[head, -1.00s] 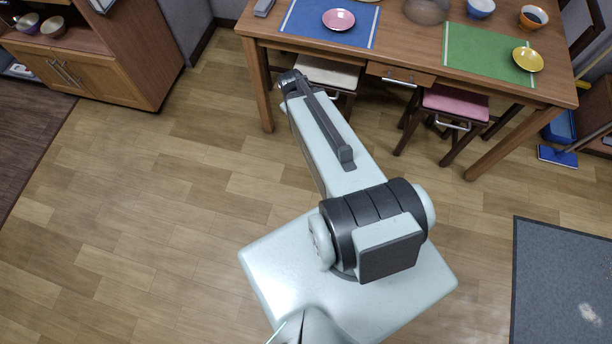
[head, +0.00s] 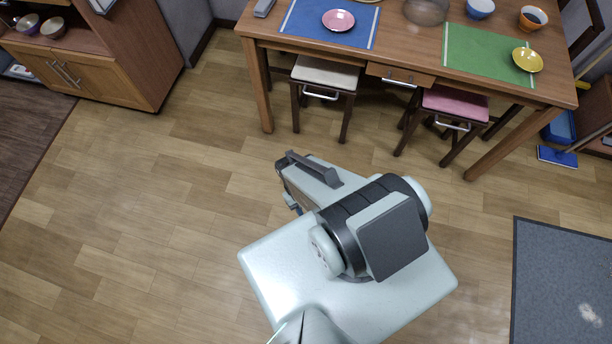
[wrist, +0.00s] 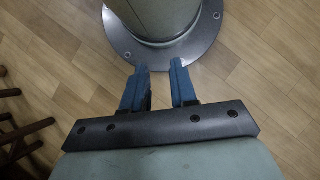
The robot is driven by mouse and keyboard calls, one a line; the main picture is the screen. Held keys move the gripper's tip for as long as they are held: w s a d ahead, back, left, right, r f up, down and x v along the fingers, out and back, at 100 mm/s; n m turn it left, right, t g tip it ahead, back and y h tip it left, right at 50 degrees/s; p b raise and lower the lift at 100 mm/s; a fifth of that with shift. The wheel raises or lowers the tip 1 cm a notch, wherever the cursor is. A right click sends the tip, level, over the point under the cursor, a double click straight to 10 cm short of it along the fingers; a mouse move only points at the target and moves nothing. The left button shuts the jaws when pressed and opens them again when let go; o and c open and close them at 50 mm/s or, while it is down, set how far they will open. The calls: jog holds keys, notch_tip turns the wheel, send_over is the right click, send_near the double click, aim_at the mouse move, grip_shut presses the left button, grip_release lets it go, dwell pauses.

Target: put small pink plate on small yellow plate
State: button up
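The small pink plate (head: 338,20) lies on the blue placemat on the table in the head view. The small yellow plate (head: 527,60) lies on the green placemat at the table's right end. In the wrist view, my gripper (wrist: 160,72) has two blue fingers with a clear gap between them and nothing in the gap. It points down over the floor, beside my own base column. In the head view, the arm is folded back near my base, well apart from the table, and the fingers are hidden.
The wooden table (head: 408,42) holds a blue bowl (head: 480,8), an orange bowl (head: 532,18) and a clear bowl (head: 427,10) at the back. A white stool (head: 325,73) and a pink stool (head: 455,103) stand at its front. The floor between is clear.

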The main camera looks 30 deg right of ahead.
jog(key=shift+s+a+f, duration=0.1)
jog(key=shift+s, duration=0.3)
jog(key=shift+c, duration=0.8)
jog(key=shift+w, duration=0.1)
